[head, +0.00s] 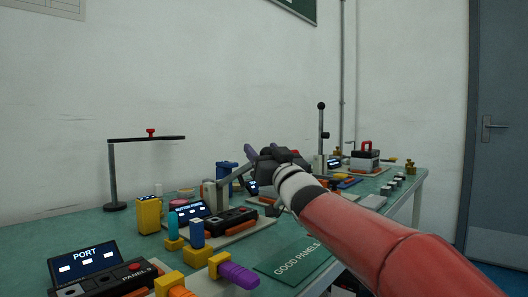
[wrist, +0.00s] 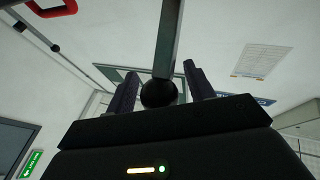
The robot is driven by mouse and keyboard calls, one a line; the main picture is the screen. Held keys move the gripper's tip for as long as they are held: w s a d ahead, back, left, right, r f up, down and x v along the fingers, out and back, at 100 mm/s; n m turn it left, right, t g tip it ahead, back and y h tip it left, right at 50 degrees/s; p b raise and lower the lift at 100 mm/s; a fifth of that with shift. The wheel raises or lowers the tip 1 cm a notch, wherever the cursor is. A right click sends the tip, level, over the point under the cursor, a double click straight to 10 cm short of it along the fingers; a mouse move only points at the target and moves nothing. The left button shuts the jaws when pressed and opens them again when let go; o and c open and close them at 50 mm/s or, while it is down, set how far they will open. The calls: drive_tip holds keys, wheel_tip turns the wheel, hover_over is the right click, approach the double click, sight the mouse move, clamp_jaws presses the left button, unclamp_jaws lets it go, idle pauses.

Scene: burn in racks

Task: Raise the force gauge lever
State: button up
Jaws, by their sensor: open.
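A flat grey lever (wrist: 168,40) ending in a black ball knob (wrist: 158,93) shows in the wrist view; I take it for the force gauge lever. The knob lies between the two dark fingers of my gripper (wrist: 160,82), with gaps visible on both sides. My gripper is open. In the head view, my gripper (head: 258,155) is above the middle of the bench. A grey bar (head: 236,173) slopes up toward it from a grey upright (head: 210,193). The knob is hidden behind my gripper there.
A tall post with a black ball (head: 321,106) and a red-handled box (head: 364,155) stand to the right. Front left are a PORT panel (head: 85,257), yellow blocks (head: 149,213) and a purple-handled part (head: 238,275). A GOOD PANELS mat (head: 292,261) lies near the front edge.

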clamp_jaws()
idle(0.3)
drive_tip(key=shift+r, duration=0.1)
